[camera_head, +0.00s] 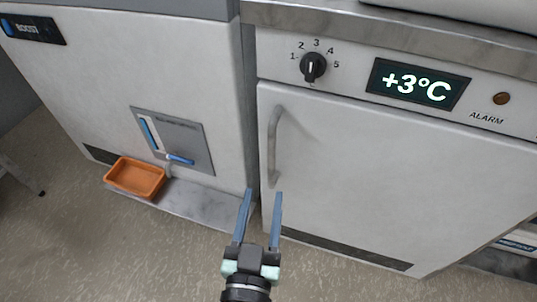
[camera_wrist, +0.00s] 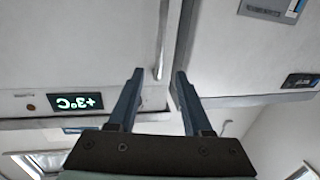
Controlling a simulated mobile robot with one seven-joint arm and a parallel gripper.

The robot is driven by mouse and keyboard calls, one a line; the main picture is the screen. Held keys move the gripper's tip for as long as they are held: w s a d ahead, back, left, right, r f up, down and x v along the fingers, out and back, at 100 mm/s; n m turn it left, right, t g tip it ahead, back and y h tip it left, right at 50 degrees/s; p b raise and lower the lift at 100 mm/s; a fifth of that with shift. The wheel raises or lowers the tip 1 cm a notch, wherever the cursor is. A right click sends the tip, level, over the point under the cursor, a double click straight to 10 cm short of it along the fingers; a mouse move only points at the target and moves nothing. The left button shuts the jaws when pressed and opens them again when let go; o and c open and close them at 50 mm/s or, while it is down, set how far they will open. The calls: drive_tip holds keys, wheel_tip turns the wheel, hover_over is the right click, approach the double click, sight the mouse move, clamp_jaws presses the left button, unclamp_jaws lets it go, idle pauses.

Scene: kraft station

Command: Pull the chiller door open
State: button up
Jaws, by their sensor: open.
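The chiller door (camera_head: 380,170) is a white panel that looks shut, below a control strip with a +3°C display. Its handle (camera_head: 272,145) is a grey vertical bar near the door's left edge. My gripper (camera_head: 261,192) is open and empty, with two blue-grey fingers pointing toward the lower end of the handle. In the wrist view the picture is upside down; the handle (camera_wrist: 161,45) shows beyond and between the fingertips (camera_wrist: 159,72) of my gripper. I see no contact with the handle. The chiller door also shows in the wrist view (camera_wrist: 70,45).
A white machine (camera_head: 190,75) stands left of the chiller, with a narrow gap between them. An orange tray (camera_head: 136,178) sits at its foot on a grey ledge (camera_head: 200,202). A dial (camera_head: 313,67) is above the door. The floor (camera_head: 150,255) in front is clear.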

sight(271, 150)
drive_tip(key=w, duration=0.4)
drive_tip(key=w+d+p, duration=0.1)
drive_tip(key=w, duration=0.3)
drive_tip(key=w+p, duration=0.1)
drive_tip(key=w, duration=0.3)
drive_tip(key=shift+w+d, duration=0.25)
drive_tip(key=shift+w, duration=0.15)
drive_tip(key=shift+c, duration=0.3)
clamp_jaws()
idle(0.7)
